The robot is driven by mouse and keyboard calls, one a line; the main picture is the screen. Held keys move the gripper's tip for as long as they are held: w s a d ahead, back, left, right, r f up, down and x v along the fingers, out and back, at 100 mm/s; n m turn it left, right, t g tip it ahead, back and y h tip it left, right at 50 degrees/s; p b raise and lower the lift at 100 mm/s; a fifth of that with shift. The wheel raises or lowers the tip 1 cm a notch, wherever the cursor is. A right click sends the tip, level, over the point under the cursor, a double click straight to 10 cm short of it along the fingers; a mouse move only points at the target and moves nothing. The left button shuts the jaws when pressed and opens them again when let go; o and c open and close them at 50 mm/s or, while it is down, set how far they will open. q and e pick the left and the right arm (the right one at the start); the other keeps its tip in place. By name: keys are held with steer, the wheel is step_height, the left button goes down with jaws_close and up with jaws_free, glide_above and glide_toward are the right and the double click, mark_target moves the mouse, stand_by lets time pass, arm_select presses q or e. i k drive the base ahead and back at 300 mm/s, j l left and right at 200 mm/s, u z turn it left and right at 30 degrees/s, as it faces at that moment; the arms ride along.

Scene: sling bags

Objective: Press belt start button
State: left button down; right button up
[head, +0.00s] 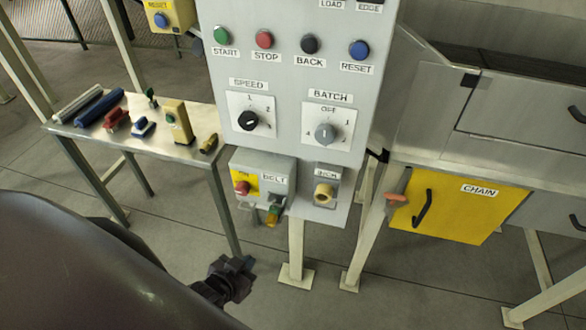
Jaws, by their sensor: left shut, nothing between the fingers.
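A green button labelled START (221,36) sits at the upper left of a grey control panel (290,75). A red STOP button (264,39), a black BACK button (310,44) and a blue RESET button (359,49) stand in the same row to its right. My left gripper (240,276) is dark, shut and empty. It appears low in the picture, well below the panel and touching nothing there. My right gripper is not in view.
SPEED (248,120) and BATCH (326,132) knobs sit lower on the panel. A side table (85,138) with several small tools stands left. A yellow CHAIN door (455,208) is at right. Floor shows below.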

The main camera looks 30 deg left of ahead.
mark_target(221, 35)
steer(key=u, duration=1.3)
